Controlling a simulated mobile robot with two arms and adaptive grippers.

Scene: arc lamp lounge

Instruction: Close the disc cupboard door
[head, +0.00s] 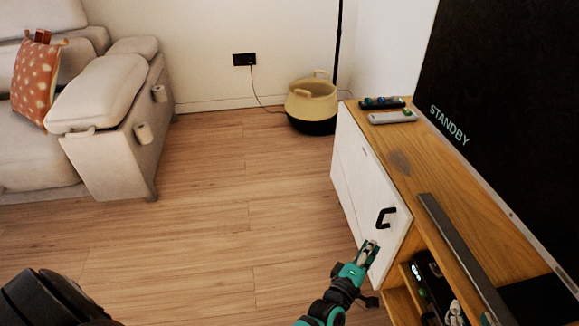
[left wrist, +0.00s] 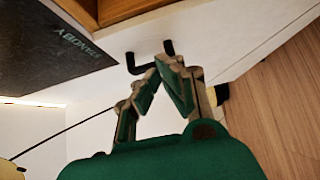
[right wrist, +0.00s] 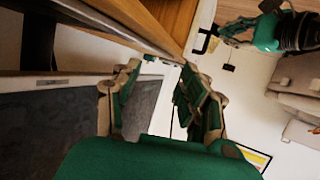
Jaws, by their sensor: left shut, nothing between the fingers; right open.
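The white disc cupboard door (head: 362,185) is on the front of the wooden TV cabinet. It lies close along the cabinet front; I cannot tell whether a narrow gap is left at its near edge. Its black handle (head: 386,217) also shows in the left wrist view (left wrist: 133,66) and the right wrist view (right wrist: 206,42). My left gripper (head: 368,249) is shut and empty, in front of the door's near edge, just below the handle. Its fingertips (left wrist: 162,68) look close to the handle; contact is unclear. My right gripper (right wrist: 157,92) is open and empty, outside the head view.
The cabinet top (head: 402,165) carries remotes (head: 392,117), a soundbar (head: 462,255) and a large TV (head: 510,110). An open shelf with devices (head: 432,285) is beside the door. A basket (head: 312,103) stands behind, a sofa (head: 105,95) at left. The wooden floor (head: 220,210) between is clear.

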